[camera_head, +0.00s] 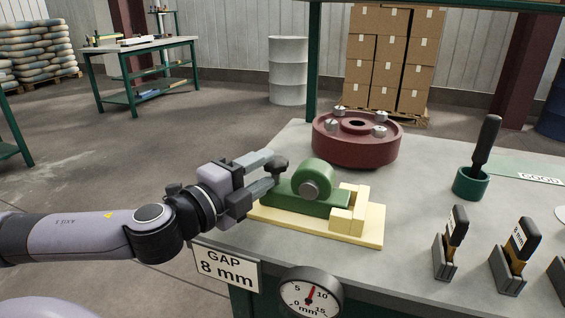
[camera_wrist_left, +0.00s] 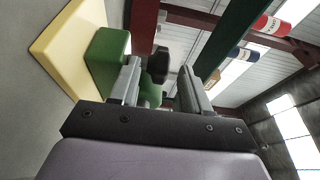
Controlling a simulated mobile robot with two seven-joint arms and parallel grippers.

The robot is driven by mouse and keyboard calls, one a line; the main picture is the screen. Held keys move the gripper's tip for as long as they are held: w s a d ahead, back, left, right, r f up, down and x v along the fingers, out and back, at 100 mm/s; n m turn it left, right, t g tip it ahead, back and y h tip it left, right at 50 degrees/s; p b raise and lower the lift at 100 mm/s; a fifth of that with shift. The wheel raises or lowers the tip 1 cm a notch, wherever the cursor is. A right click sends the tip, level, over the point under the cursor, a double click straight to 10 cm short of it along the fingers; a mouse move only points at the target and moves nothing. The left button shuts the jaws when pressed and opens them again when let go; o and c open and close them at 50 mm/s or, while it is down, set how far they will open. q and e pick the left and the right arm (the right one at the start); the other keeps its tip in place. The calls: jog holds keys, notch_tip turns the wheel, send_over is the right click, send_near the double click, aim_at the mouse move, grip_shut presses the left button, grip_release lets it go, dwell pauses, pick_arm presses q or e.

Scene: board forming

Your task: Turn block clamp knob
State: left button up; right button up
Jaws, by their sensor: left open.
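The block clamp has a green body (camera_head: 325,203) with a round green drum on top, on a pale yellow base (camera_head: 315,229) with yellow blocks at its right. Its dark clamp knob (camera_head: 276,167) sticks up at the left end. My left gripper (camera_head: 267,171) comes in from the left, open, with its fingers reaching to the knob. In the left wrist view the dark knob (camera_wrist_left: 158,63) shows between the two finger tips, and the green body (camera_wrist_left: 107,58) lies to the left. I cannot tell whether a finger touches the knob. My right gripper is out of view.
A red round flange (camera_head: 357,143) with bolts stands behind the clamp. A dial gauge (camera_head: 310,294) and a "GAP 8 mm" sign (camera_head: 227,267) are at the table's front edge. Gauges in holders (camera_head: 447,262) and a green cup (camera_head: 471,184) stand at the right.

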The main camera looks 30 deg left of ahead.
aim_at(282, 160)
pick_arm(q)
jog(key=shift+w+d+r, duration=0.15)
jog(key=shift+w, duration=0.5)
jog(key=shift+w+d+p, duration=0.15)
jog(key=shift+w+p, duration=0.1)
jog(key=shift+w, duration=0.85)
jog(key=shift+w+d+p, duration=0.15)
jog(key=shift+w+p, duration=0.05)
jog(key=shift+w, duration=0.9)
grip_shut()
